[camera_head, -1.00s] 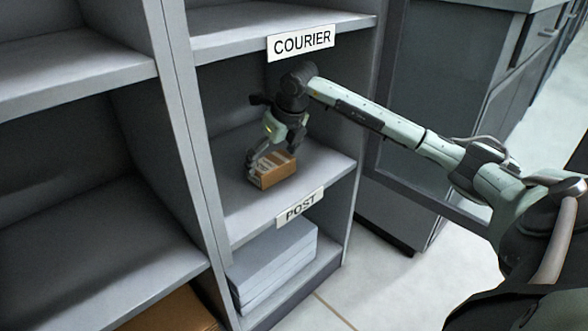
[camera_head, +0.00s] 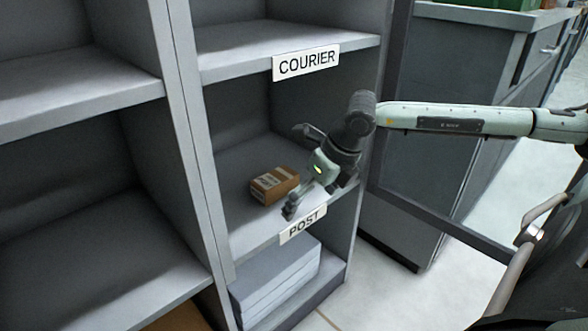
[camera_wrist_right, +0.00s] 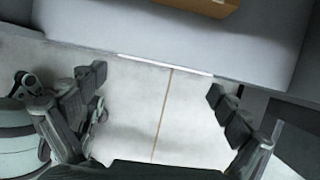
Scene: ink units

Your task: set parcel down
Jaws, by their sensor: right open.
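The parcel is a small brown cardboard box (camera_head: 274,184) with a pale label. It rests on the shelf (camera_head: 237,222) whose front edge carries the POST sign (camera_head: 303,226). In the right wrist view the parcel's lower edge (camera_wrist_right: 203,8) shows at the top, beyond the fingers. My right gripper (camera_head: 297,170) is open and empty, to the right of the parcel and apart from it, near the shelf's front edge. In the wrist view the open fingers (camera_wrist_right: 158,88) stand wide apart with only floor between them. My left gripper is not in view.
A shelf with a COURIER sign (camera_head: 307,62) is above. A stack of white paper (camera_head: 276,281) lies on the bottom shelf. Upright panels bound the bay on both sides. A grey cabinet (camera_head: 440,130) stands to the right, with open floor before it.

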